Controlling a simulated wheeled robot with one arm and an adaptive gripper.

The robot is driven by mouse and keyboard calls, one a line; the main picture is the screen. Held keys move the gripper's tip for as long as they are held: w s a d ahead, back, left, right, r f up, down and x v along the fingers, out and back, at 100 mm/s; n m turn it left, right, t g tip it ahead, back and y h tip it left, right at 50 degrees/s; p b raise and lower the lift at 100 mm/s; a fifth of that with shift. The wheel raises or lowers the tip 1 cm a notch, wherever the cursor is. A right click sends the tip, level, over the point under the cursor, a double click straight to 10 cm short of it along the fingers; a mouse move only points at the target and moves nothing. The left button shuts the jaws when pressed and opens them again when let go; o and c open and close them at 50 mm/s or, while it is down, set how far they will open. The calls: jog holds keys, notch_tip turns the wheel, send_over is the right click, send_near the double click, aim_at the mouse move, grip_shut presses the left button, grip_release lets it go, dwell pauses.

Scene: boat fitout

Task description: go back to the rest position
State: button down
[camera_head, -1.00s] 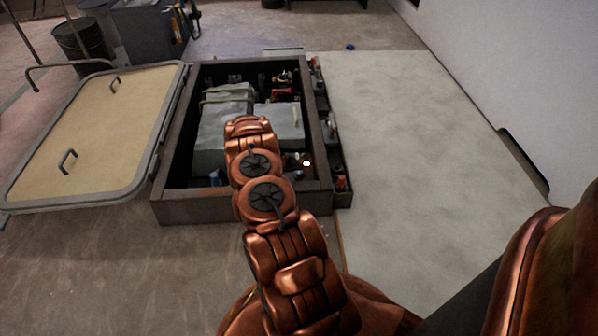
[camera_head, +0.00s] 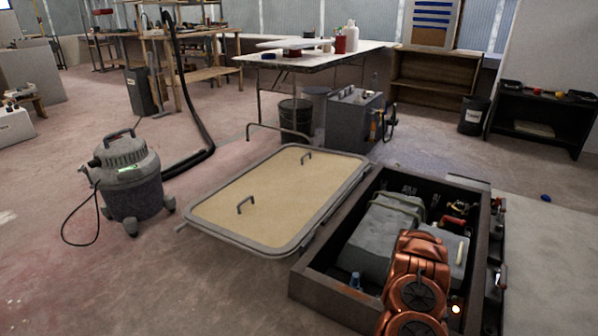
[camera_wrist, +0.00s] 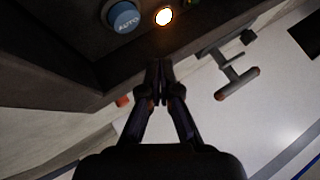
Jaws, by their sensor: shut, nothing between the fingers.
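My gripper (camera_wrist: 159,72) shows in the wrist view with its two fingers together and nothing between them. Its tips are close to a dark wall that carries a blue knob marked AUTO (camera_wrist: 124,17) and a lit round lamp (camera_wrist: 164,16). I cannot tell whether the tips touch that wall. In the head view my copper arm reaches over the open box (camera_head: 330,291), and the gripper itself is hidden there. The lit lamp (camera_head: 455,309) and a blue knob (camera_head: 355,281) show inside the box.
A hatch lid (camera_head: 275,205) lies open left of the box. Inside the box are a grey block (camera_head: 375,235) and small fittings. A T-shaped handle (camera_wrist: 237,80) stands right of the fingers. A vacuum (camera_head: 130,180) stands on the left, with open floor around it.

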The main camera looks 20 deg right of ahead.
jog(key=w+a+r+n+t+y+p, duration=0.1)
jog(key=w+a+r+n+t+p, duration=0.4)
jog(key=w+r, duration=0.65)
jog(key=w+a+r+n+t+y+p, duration=0.1)
jog(key=w+a+r+n+t+p, duration=0.2)
jog(key=w+a+r, duration=0.8)
jog(key=w+a+r+n+t+y+p, duration=0.25)
jog(key=a+r+n+p, duration=0.2)
jog(key=a+r, duration=0.85)
jog(key=w+a+r+n+t+y+p, duration=0.1)
jog(key=a+r+n+y+p, duration=0.4)
jog(key=a+r, duration=0.8)
jog(key=s+a+r+n+g+y+p, duration=0.35)
jog(key=s+a+r+n+p, duration=0.5)
jog(key=s+a+r, duration=1)
jog(key=s+d+r+n+g+h+p, duration=0.1)
jog(key=s+r+p, duration=0.3)
jog(key=s, duration=0.7)
jog(key=s+d+r+n+g+h+p, duration=0.1)
jog(key=s+d+r+g+p, duration=0.1)
jog(key=s, duration=0.9)
jog(key=s+d+r+n+g+h+p, duration=0.1)
jog(key=s+r+g+p, duration=0.3)
jog(key=s, duration=0.7)
notch_tip(320, 180, up, 3)
jog(key=shift+s+d+n+h+p, duration=0.25)
jog(key=shift+n+h+p, duration=0.35)
jog(key=shift+p, duration=0.6)
